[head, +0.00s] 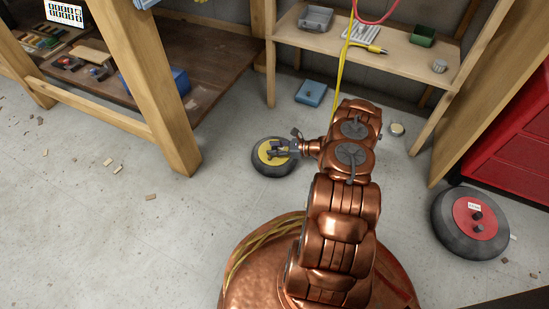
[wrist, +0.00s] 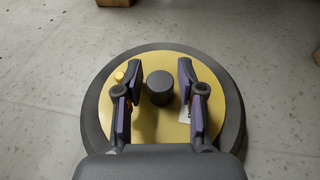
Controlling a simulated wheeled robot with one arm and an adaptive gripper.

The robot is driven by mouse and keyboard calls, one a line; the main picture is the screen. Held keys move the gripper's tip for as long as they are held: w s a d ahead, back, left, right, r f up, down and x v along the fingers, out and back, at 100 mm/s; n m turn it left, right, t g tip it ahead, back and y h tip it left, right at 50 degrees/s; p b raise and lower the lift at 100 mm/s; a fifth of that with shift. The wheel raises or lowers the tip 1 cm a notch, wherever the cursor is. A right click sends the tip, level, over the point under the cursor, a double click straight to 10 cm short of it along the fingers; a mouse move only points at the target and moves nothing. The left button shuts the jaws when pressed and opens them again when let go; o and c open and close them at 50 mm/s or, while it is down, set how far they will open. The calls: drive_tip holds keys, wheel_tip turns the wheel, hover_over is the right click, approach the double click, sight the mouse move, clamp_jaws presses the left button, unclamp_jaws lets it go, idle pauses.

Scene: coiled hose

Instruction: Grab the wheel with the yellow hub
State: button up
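The wheel with the yellow hub (head: 264,163) lies flat on the concrete floor, left of my arm in the head view. In the wrist view its dark tyre (wrist: 232,88) rings the yellow hub face (wrist: 150,63), with a dark round knob (wrist: 160,87) at the centre and a small yellow stub near its upper left. My gripper (head: 278,151) is over the wheel. In the wrist view my gripper (wrist: 158,78) is open, its two fingers on either side of the knob with a gap at each side. The fingers partly hide the hub, and the gripper body hides the near rim.
Another wheel with a red hub (head: 478,219) lies at the right by a red cabinet (head: 510,150). A blue box (head: 310,93) sits on the floor under a wooden shelf (head: 408,48). A workbench leg (head: 150,85) stands left behind the wheel. Floor at the left is mostly clear, with small scraps.

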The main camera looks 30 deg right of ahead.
drive_tip(key=shift+c, duration=0.2)
clamp_jaws()
idle(0.4)
